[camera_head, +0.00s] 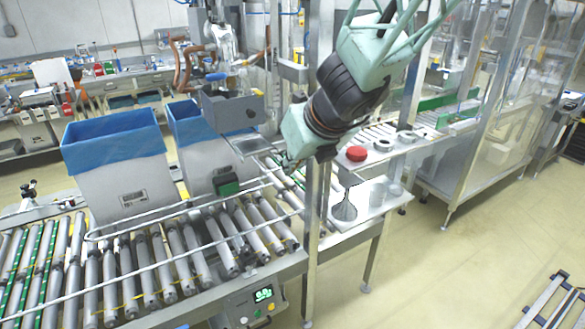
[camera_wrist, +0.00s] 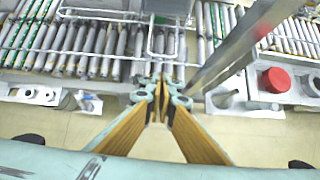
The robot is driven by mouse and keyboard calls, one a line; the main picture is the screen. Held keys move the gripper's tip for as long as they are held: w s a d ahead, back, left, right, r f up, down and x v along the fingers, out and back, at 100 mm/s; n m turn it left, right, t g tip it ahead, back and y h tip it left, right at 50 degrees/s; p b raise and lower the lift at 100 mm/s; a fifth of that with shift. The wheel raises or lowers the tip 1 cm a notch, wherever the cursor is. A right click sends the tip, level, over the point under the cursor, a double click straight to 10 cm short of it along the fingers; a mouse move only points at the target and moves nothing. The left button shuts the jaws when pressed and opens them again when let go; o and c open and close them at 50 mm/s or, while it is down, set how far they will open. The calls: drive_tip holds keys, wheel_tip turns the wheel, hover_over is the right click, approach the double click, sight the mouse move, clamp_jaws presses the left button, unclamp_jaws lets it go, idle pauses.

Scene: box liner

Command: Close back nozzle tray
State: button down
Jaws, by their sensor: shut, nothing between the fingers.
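A grey metal housing (camera_head: 235,110) stands above the blue-lined boxes, with a flat grey plate (camera_head: 252,146) jutting out low at its right. This plate looks like the nozzle tray, but I cannot tell for sure whether it is the back one. My gripper (camera_head: 290,163) is just right of and slightly below the plate in the head view, seemingly apart from it. In the wrist view my gripper (camera_wrist: 164,88) is shut and empty, its tips over the near edge of the roller conveyor. The tray cannot be made out surely in the wrist view.
Two boxes with blue liners, the front one (camera_head: 115,165) and the rear one (camera_head: 200,150), stand on the roller conveyor (camera_head: 150,265). A metal post (camera_head: 317,215) rises close to my arm. A side shelf (camera_head: 365,210) holds a metal funnel (camera_head: 344,208); a red lid (camera_head: 356,154) lies behind.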

drive_tip(key=w+a+f+b, duration=0.1)
drive_tip(key=w+a+f, duration=0.1)
drive_tip(key=w, duration=0.3)
drive_tip(key=shift+w+a+f+b, duration=0.25)
drive_tip(key=shift+a+f+b, duration=0.1)
drive_tip(key=shift+f, duration=0.5)
drive_tip(key=shift+w, duration=0.15)
